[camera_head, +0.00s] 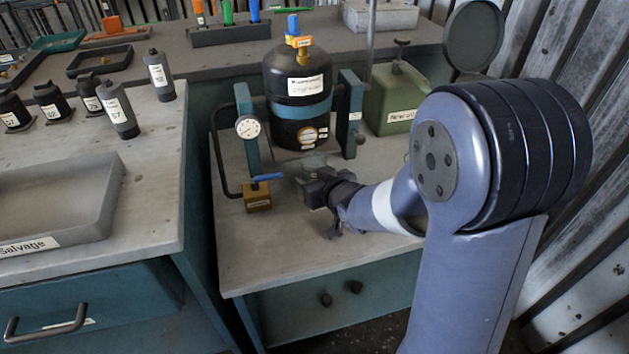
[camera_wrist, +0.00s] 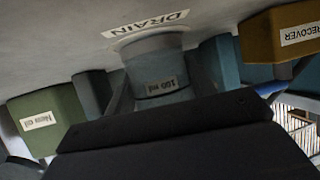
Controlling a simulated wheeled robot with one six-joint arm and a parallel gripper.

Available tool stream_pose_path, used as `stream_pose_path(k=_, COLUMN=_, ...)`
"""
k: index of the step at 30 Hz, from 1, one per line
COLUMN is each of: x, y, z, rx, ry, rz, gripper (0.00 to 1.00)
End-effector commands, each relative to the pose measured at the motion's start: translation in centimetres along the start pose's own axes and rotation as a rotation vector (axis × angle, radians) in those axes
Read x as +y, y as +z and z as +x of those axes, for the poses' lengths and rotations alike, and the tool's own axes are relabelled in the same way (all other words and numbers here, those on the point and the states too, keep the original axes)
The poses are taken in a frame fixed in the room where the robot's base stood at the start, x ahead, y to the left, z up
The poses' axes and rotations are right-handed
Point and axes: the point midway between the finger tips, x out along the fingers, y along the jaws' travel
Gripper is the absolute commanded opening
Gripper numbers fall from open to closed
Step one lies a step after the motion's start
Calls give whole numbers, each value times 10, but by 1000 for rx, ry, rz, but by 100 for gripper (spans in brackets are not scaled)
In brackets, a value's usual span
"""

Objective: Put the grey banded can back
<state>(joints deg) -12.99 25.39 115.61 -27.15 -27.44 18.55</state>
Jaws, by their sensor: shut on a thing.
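My gripper (camera_head: 312,180) is low over the right bench, in front of the black tank, and shut on a small grey can (camera_head: 314,161). In the wrist view this can (camera_wrist: 160,84) is blue-grey, carries a label reading 100 ml, and has a wider pale end toward the bench surface. A DRAIN label (camera_wrist: 145,23) lies on the surface just beyond that end. I cannot tell whether the can touches the bench. The dark gripper body (camera_wrist: 185,140) hides the near part of the can. The band is not clear to me.
The black tank (camera_head: 297,84) with a blue band stands behind my gripper between teal posts. A yellow block (camera_head: 258,203) with a blue lever is close on the left. A green New oil can (camera_head: 395,98) is at the right. Several dark bottles (camera_head: 118,108) and a Salvage tray (camera_head: 60,246) occupy the left bench.

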Motion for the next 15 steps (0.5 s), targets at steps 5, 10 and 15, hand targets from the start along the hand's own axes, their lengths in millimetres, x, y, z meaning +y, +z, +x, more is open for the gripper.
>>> stream_pose_path(k=5, x=0, y=2, z=1, rx=1, ry=0, rz=0, gripper=26)
stream_pose_path(k=10, x=0, y=2, z=1, rx=0, ry=0, rz=0, gripper=63)
stream_pose_path(k=15, x=0, y=2, z=1, rx=0, ry=0, rz=0, gripper=74)
